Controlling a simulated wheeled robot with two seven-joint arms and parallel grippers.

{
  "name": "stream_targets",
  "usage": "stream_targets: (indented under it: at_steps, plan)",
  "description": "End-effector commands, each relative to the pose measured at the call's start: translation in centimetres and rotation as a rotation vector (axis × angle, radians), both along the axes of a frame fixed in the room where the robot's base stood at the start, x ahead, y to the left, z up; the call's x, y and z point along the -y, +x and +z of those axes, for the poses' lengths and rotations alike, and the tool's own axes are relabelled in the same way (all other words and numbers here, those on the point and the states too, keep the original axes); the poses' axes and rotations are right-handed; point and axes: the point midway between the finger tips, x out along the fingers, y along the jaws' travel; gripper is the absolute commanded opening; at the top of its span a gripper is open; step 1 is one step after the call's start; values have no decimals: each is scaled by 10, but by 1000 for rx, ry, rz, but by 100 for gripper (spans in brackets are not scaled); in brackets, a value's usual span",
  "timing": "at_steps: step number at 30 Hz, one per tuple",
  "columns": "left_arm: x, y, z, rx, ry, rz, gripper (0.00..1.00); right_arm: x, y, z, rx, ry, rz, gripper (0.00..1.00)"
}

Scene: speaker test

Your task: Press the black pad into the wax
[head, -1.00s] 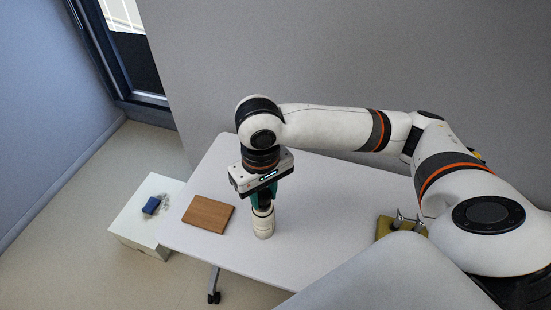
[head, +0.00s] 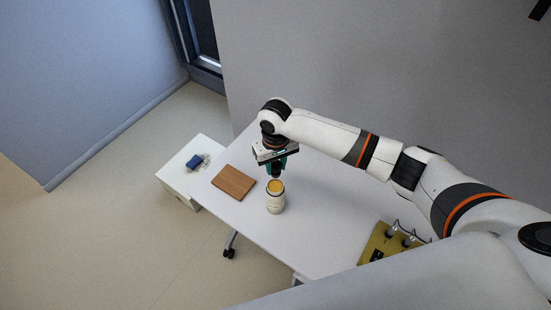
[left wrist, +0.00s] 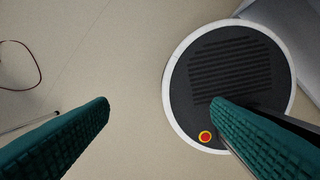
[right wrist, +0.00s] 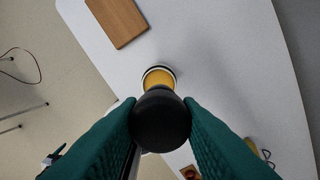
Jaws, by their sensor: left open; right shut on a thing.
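A cream cylindrical container (head: 275,203) stands upright on the white table, with yellow wax (head: 275,187) showing in its open top. My right gripper (head: 276,173) is just behind and above it in the head view. In the right wrist view, that gripper is shut on the round black pad (right wrist: 160,121), between its teal fingers. The wax (right wrist: 158,79) shows just beyond the pad, partly hidden by it; I cannot tell the exact gap. My left gripper (left wrist: 160,104) is open and empty above the floor in the left wrist view.
A wooden board (head: 233,182) lies left of the container on the white table (head: 320,205). An olive panel with metal fittings (head: 380,246) lies nearer the right. A low white cabinet (head: 181,176) holds a blue object (head: 194,161). The table between container and panel is clear.

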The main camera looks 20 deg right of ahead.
Motion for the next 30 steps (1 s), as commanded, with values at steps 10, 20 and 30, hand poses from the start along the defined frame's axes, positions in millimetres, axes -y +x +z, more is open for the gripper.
stream_targets:
  at_steps: [10,20,30]
  plan:
    - [16,-12,-38,-18,-19,-5,73,0,0,-33,0,0,-1,13]
    - [10,-8,-66,-14,-12,-4,73,1,0,-57,1,0,-1,13]
    - [8,-7,-66,-11,-10,-1,73,0,0,-57,1,0,-1,13]
